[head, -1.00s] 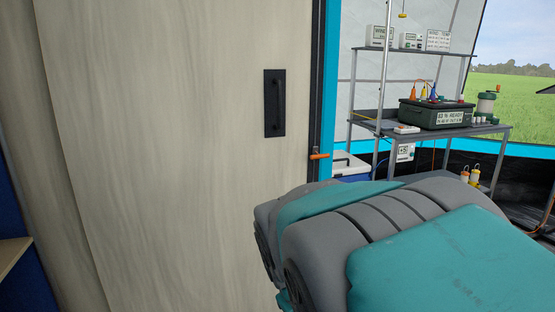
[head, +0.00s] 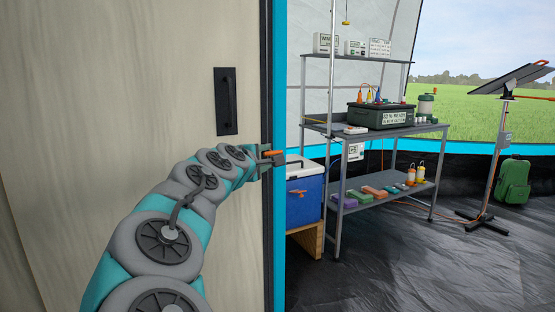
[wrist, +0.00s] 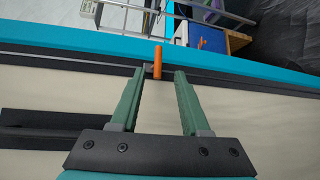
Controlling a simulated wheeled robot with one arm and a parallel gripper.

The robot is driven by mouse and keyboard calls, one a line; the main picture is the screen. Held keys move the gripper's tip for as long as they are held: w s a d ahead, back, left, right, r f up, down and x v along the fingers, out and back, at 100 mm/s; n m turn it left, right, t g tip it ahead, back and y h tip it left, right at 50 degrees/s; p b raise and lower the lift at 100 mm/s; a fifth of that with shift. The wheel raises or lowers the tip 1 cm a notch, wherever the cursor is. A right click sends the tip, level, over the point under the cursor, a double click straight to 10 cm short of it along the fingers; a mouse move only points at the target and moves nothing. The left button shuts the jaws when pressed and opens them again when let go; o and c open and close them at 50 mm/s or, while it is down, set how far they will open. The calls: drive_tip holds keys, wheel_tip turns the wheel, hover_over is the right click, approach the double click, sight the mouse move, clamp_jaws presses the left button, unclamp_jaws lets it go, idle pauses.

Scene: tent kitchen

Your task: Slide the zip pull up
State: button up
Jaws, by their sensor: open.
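The zip pull (head: 273,153) is a small orange tab on the dark zip strip (head: 267,220) along the right edge of the pale panel. In the wrist view the zip pull (wrist: 157,62) stands between the fingertips, nearer the left one, with its far end beyond them. My gripper (head: 268,160) is at the pull's height in the head view, and its tips partly overlap the pull. In the wrist view my gripper (wrist: 160,73) has its two green fingers apart, with a gap on both sides of the pull. I see no contact.
A black handle (head: 226,101) is on the pale panel (head: 120,100), above my arm. Right of the blue edging stand a blue cool box (head: 304,200) on a wooden stand and a metal shelf (head: 390,131) with equipment. The dark floor (head: 400,270) at front right is clear.

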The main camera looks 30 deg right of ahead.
sight(272, 154)
drive_tip(key=shift+x, duration=4.05)
drive_tip(key=shift+w+a+r, duration=0.15)
drive_tip(key=shift+c, duration=0.2)
clamp_jaws()
